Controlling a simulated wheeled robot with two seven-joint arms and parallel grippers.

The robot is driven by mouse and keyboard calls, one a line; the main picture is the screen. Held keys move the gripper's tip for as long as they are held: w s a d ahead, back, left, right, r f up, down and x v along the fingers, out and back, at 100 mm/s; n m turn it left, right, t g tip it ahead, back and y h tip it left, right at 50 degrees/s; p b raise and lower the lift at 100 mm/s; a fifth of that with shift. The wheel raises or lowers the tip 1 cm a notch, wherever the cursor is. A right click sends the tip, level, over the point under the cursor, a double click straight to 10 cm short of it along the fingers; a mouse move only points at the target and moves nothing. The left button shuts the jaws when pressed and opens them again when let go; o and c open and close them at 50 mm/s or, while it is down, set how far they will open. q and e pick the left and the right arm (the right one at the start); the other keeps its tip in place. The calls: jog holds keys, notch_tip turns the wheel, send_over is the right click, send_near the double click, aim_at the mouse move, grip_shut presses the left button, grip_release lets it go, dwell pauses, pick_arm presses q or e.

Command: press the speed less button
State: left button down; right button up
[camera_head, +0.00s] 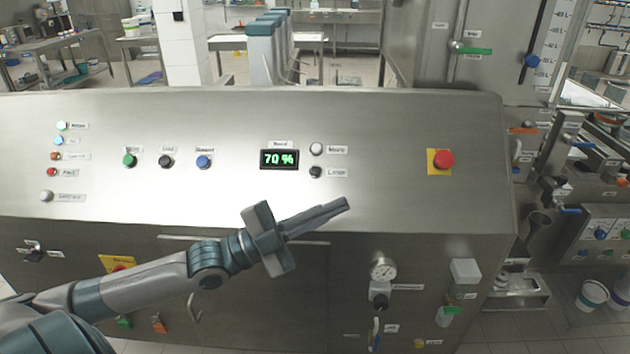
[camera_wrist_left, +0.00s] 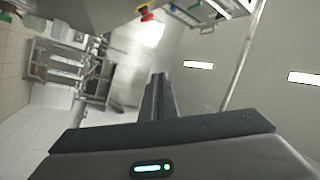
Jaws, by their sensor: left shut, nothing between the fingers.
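The control panel (camera_head: 400,130) carries a black display (camera_head: 279,159) reading 70 %. Right of it are a light button (camera_head: 316,149) above and a black button (camera_head: 316,172) below, each with a small label too blurred to read surely. My left gripper (camera_head: 345,205) is shut and empty, in front of the panel's lower part. Its fingertips point right and lie below and right of the black button, apart from it. In the left wrist view the shut fingers (camera_wrist_left: 159,80) point up the picture, with nothing between them. My right gripper is in neither view.
Green (camera_head: 129,160), black (camera_head: 165,161) and blue (camera_head: 203,162) buttons sit left of the display. A red emergency button (camera_head: 443,159) on a yellow plate is at the right. A gauge (camera_head: 383,267) and a grey box (camera_head: 465,271) stick out below.

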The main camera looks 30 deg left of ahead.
aim_at(316, 171)
pick_arm(q)
jog(key=shift+s+a+f+n+t+y, duration=0.1)
jog(key=shift+a+f+n+t+y, duration=0.6)
jog(key=shift+n+y, duration=3.6)
jog(key=shift+s+a+f+n+t+y, duration=0.1)
jog(key=shift+a+f+n+t+y, duration=0.55)
jog(key=shift+n+y, duration=3.65)
jog(key=shift+s+a+f+n+t+y, duration=0.1)
jog(key=shift+a+f+n+t+y, duration=0.6)
jog(key=shift+n+y, duration=3.6)
jog(key=shift+w+d+f+m+g, duration=0.15)
jog(key=shift+d+f+m+g, duration=0.05)
jog(key=shift+d+m+g, duration=0.1)
jog(key=p+x, duration=0.1)
jog(key=x, duration=0.2)
jog(key=f+x, duration=0.1)
jog(key=x, duration=0.2)
jog(key=f+p+x, duration=0.1)
jog(key=x, duration=0.3)
jog(key=shift+w+a+p, duration=0.35)
jog(key=shift+w+a, duration=0.05)
jog(key=shift+w, duration=0.1)
jog(key=shift+w+a+f, duration=0.35)
jog(key=shift+w+f, duration=0.2)
jog(key=shift+f, duration=0.05)
